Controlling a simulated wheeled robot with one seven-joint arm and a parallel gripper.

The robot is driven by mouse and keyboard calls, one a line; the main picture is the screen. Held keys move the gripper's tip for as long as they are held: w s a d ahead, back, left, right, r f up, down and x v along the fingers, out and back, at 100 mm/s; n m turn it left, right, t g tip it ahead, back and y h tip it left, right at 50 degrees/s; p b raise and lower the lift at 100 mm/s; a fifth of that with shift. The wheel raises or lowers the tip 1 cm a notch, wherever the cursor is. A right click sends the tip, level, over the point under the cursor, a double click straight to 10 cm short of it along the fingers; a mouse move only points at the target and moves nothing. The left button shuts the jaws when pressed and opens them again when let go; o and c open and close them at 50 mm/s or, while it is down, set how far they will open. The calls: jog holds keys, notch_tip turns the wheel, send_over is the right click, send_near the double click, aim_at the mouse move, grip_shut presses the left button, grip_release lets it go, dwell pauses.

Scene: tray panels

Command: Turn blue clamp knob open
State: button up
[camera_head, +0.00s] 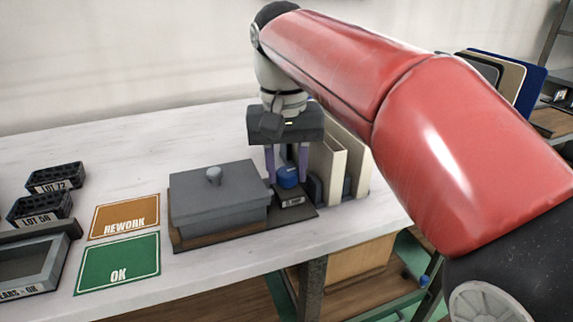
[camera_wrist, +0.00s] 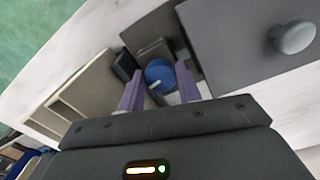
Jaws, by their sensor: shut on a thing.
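The blue clamp knob (camera_head: 288,176) sits on a small dark clamp block with a white label, at the right end of a dark base plate (camera_head: 303,214). In the wrist view the knob (camera_wrist: 160,73) is a round blue disc with a white mark on its lower edge. My gripper (camera_head: 288,173) points down from above, its two purple fingers on either side of the knob. In the wrist view my gripper (camera_wrist: 160,80) has a fingertip at each side of the knob, shut on it. The label is partly hidden in the wrist view.
A grey lidded box (camera_head: 218,200) with a round lid knob stands close left of the clamp. Upright cream panels (camera_head: 333,165) stand in a rack close to the right. Orange REWORK (camera_head: 124,215) and green OK (camera_head: 118,262) mats lie left, beside black LOT trays (camera_head: 55,178).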

aim_at(288, 173)
jog(key=n, duration=0.4)
jog(key=shift+n, duration=0.3)
jog(key=n, duration=0.3)
jog(key=shift+d+n, duration=0.1)
jog(key=shift+n, duration=0.2)
jog(key=n, duration=0.3)
jog(key=shift+n, duration=0.3)
jog(key=shift+w+n, duration=0.1)
jog(key=shift+n, duration=1.9)
jog(key=o, duration=0.7)
jog(key=shift+r, duration=3.95)
